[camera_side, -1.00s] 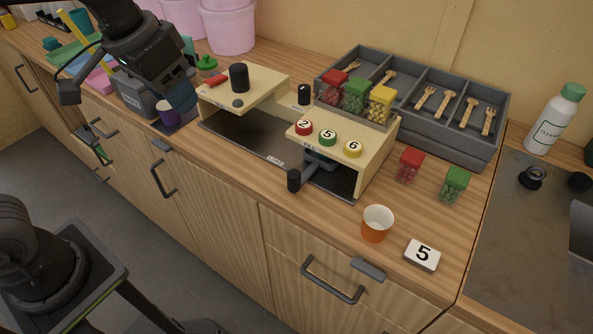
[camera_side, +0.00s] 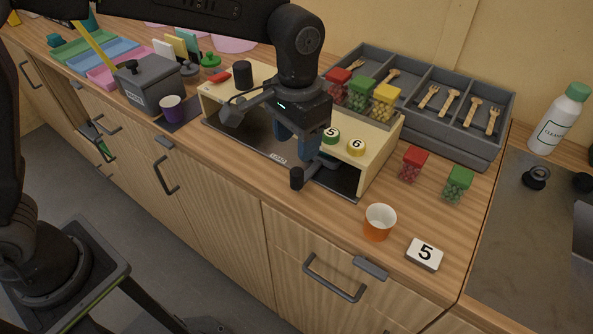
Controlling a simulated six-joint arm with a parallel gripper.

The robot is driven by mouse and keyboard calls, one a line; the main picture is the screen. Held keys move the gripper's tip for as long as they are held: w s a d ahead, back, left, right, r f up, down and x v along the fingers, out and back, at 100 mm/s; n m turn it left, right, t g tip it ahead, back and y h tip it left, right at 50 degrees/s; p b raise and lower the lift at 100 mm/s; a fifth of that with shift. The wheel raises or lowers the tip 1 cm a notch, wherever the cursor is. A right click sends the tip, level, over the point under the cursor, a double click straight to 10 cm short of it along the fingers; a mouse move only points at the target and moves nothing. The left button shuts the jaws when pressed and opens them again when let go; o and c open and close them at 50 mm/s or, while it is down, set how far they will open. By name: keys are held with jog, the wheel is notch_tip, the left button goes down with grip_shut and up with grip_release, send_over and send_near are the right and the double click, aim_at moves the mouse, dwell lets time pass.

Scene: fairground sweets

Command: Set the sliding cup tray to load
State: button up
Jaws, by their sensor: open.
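The wooden dispenser stand (camera_side: 377,155) has a dark base plate with a LOAD label (camera_side: 278,157) to the left of its right-hand bridge. The sliding cup tray (camera_side: 326,172) is a dark piece mostly hidden under that bridge, at the right end of the plate. Its black knob handle (camera_side: 297,178) sticks out at the front. My gripper (camera_side: 297,155) is open, pointing down with blue fingers just above and behind the knob in the picture. I cannot tell whether it touches the knob. My gripper hides part of the bridge and one numbered button.
Red (camera_side: 412,164) and green-lidded (camera_side: 457,184) jars stand right of the stand. A cutlery tray (camera_side: 487,143) is behind. A purple cup (camera_side: 171,107) stands at left.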

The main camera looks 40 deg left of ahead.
aim_at(296, 170)
notch_tip(296, 170, down, 8)
jog(key=shift+f, duration=0.25)
jog(key=shift+c, duration=0.5)
grip_shut()
jog(key=shift+a, duration=0.1)
